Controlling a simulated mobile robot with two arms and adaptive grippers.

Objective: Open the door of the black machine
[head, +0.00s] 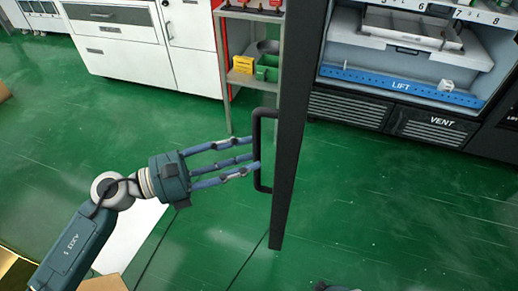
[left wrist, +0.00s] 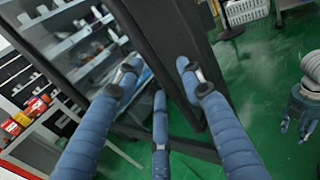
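The black machine (head: 440,128) stands at the upper right of the head view, its inside and lower vents showing. Its black door (head: 291,140) stands swung out, seen nearly edge-on, with a black bar handle (head: 257,122) on its left face. My left gripper (head: 251,159) reaches from the left, its blue fingers at the lower half of the handle. In the left wrist view the fingers (left wrist: 158,78) are spread apart, with the dark door behind them; contact with the handle is unclear. My right gripper (left wrist: 302,108) shows at the right edge of that view, its finger state unclear.
Inside the machine is a blue LIFT bar (head: 402,86). A rack (head: 252,60) with yellow and green bins stands behind the door, beside white cabinets (head: 150,45). The green floor (head: 390,220) is clear around the door's lower end.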

